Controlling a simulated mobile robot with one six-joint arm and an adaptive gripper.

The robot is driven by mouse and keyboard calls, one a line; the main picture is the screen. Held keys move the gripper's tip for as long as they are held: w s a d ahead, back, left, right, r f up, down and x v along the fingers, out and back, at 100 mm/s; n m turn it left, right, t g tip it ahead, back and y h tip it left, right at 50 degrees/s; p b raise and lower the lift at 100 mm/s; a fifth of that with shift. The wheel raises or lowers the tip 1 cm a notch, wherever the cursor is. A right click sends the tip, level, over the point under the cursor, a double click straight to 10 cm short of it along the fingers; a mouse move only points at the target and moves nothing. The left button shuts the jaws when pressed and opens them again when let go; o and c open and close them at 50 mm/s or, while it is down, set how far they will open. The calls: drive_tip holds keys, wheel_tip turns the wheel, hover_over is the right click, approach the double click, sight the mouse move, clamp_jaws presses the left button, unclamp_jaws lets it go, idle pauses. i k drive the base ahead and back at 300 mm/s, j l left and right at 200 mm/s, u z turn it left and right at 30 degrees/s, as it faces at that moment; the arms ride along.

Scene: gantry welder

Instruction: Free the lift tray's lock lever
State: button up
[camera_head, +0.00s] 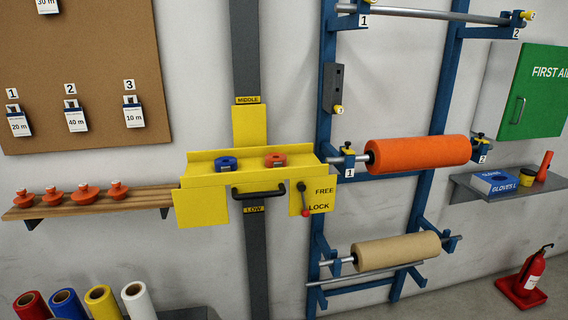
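The yellow lift tray (198,169) sits on a dark vertical rail (246,55) against the wall, just above the LOW label (254,209). A blue piece (227,164) and an orange-red piece (275,160) stand on it. A black handle (258,193) is on its front. The lock lever (304,199) is on the yellow plate at the tray's right front. Its red knob points down, beside the word LOCK; the word FREE (324,191) is above right. My gripper is not in view.
A blue rack (328,120) with an orange roll (418,152) and a tan roll (396,250) stands close right of the lever. A wooden shelf (140,197) with several red-orange knobbed pieces is left. Several coloured rolls (67,304) stand at lower left.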

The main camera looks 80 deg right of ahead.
sight(304, 202)
drive_tip(key=z, duration=2.5)
drive_tip(key=i, duration=0.65)
drive_tip(key=l+u, duration=0.05)
